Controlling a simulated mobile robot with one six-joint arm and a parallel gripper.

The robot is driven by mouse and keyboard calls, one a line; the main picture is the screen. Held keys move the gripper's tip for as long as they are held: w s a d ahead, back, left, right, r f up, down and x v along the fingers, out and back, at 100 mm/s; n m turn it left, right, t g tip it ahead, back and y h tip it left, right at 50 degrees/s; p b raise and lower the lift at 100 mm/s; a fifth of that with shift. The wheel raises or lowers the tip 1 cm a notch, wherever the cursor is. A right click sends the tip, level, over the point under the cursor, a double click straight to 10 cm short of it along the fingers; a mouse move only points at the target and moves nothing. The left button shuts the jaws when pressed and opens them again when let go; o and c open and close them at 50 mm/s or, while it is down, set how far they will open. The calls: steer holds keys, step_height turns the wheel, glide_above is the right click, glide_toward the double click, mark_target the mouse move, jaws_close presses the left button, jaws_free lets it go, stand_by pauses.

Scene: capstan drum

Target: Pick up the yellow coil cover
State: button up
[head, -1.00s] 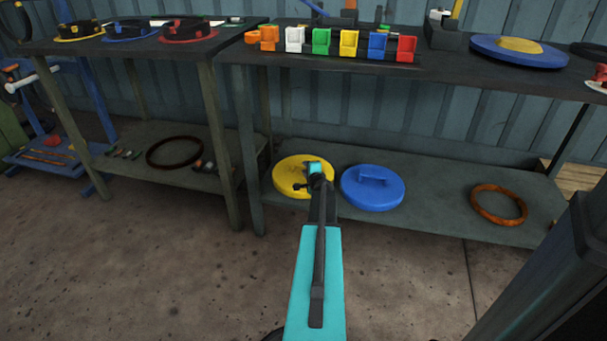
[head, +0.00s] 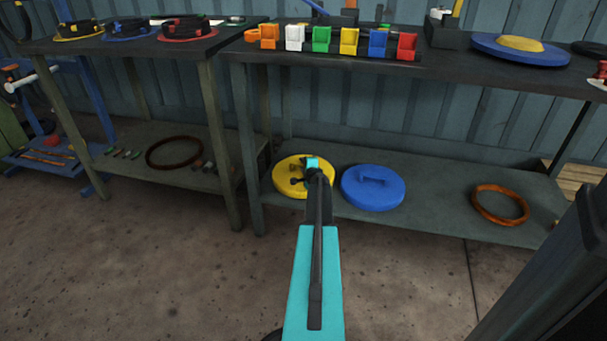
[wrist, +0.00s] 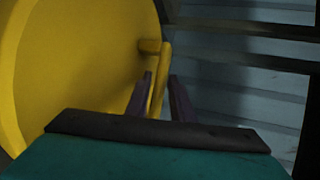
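The yellow coil cover (head: 283,185) is a round disc on the lower shelf of the right bench. In the wrist view it fills the left side (wrist: 75,60), and its raised yellow bar handle (wrist: 165,62) stands near its right side. My gripper (wrist: 161,76) has one dark finger on each side of the handle, with a visible gap on the right. It appears open around the handle. In the head view my arm and wrist hide part of the cover and its handle.
A blue cover (head: 373,190) with a handle lies close to the right of the yellow one. A brown ring (head: 499,205) lies further right on the same shelf (head: 440,205). The bench top (head: 450,68) overhangs the shelf, and a bench leg (head: 245,150) stands left of the yellow cover.

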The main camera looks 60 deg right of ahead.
jaws_close()
stand_by(0.4)
steer(key=shift+r, duration=0.1)
steer(key=shift+r+p, duration=2.4)
steer(key=shift+r, duration=2.55)
